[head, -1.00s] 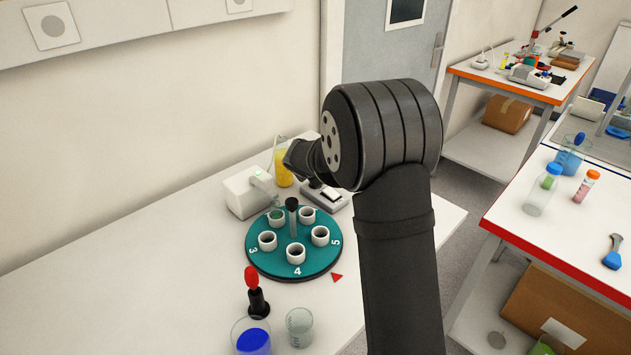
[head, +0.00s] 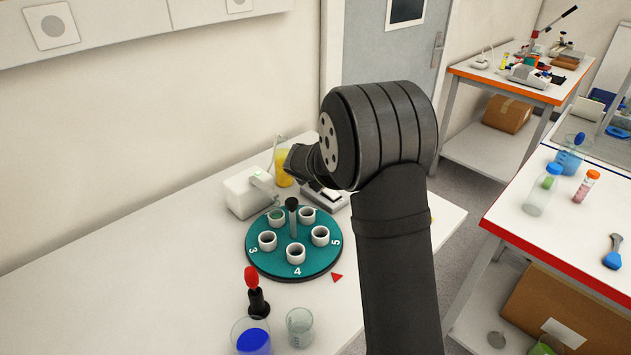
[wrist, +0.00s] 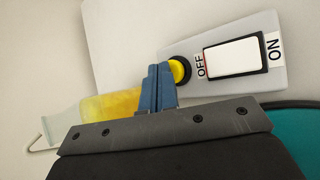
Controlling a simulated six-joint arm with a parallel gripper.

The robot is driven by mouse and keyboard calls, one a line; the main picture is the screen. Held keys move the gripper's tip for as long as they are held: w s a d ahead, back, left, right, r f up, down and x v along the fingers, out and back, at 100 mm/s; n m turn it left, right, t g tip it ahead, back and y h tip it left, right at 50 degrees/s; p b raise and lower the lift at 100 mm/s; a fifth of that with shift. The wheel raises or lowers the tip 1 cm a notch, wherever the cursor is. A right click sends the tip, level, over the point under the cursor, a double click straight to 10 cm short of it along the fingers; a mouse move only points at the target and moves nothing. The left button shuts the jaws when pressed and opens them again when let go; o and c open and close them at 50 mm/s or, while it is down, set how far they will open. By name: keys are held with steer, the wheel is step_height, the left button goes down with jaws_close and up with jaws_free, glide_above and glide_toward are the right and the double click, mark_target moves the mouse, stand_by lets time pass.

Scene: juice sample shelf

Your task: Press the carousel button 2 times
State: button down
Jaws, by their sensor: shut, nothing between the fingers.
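The yellow button (wrist: 178,71) sits in a black collar on a grey control box (wrist: 275,78), beside a white rocker switch (wrist: 235,55) marked OFF and ON. My gripper (wrist: 160,70) is shut and empty, its blue fingertips overlapping the button's left edge in the wrist view. I cannot tell whether they touch it. In the head view my arm hides the fingers and the button; part of the control box (head: 337,203) shows. The teal carousel (head: 262,256) stands in front of the box, holding several white cups, with 3, 4 and 5 readable on its rim.
A vessel of yellow juice (head: 283,172) and a white device (head: 246,196) stand behind the carousel. A red-topped black stand (head: 258,302), a beaker with blue contents (head: 252,340) and an empty beaker (head: 300,328) stand in front. The table's left is clear.

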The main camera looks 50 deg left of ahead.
steer(key=shift+f, duration=0.3)
stand_by(0.5)
steer(key=shift+r, duration=0.95)
steer(key=shift+r, duration=2.5)
step_height(320, 180, up, 4)
steer(key=shift+f, duration=0.1)
steer(key=shift+f, duration=0.1)
